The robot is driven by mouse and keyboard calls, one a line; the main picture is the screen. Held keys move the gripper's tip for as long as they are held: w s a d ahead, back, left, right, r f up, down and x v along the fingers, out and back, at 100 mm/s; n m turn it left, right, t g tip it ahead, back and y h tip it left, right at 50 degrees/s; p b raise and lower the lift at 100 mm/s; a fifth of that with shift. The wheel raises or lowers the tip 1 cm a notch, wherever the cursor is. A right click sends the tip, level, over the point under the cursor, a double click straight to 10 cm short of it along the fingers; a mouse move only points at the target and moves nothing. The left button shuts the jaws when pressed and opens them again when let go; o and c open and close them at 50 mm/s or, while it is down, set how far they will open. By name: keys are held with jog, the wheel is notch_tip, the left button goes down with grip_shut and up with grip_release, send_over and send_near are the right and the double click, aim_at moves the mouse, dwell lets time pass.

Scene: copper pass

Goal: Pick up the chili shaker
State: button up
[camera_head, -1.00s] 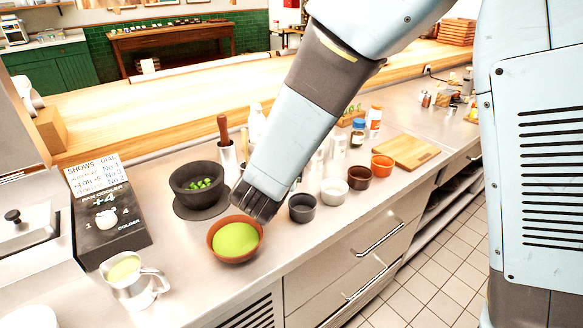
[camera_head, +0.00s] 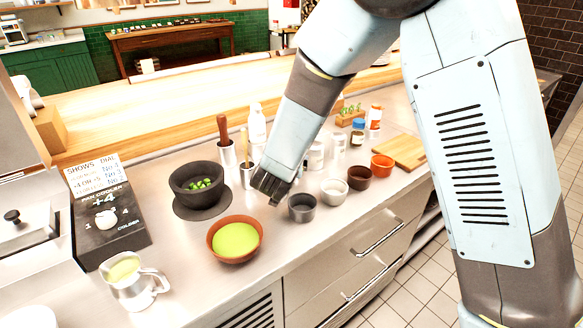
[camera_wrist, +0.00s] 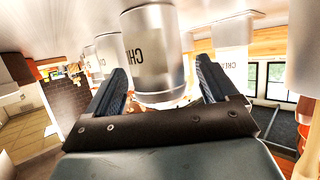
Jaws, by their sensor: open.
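In the wrist view a metal shaker (camera_wrist: 152,62) with dark letters reading "CHI", the rest of the word turned out of sight, stands between the two fingers of my gripper (camera_wrist: 160,66). The fingers are apart, one on each side of it, and it is not gripped. The wrist picture appears upside down. In the head view my gripper (camera_head: 272,186) is low over the counter, just behind and left of a dark grey cup. My forearm hides this shaker there; I cannot tell it apart from the other pale shakers (camera_head: 316,157) beside the arm.
Other lettered shakers stand to the right (camera_wrist: 232,58) and left (camera_wrist: 108,52) in the wrist view. The dark grey cup (camera_head: 301,208), a white bowl (camera_head: 334,191), a green-filled bowl (camera_head: 235,239) and a mortar (camera_head: 196,186) are nearby. A tool holder (camera_head: 228,160) stands behind left.

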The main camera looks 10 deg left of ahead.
jog(key=shift+w+f, duration=0.1)
jog(key=shift+w, duration=0.05)
jog(key=c, duration=1.1)
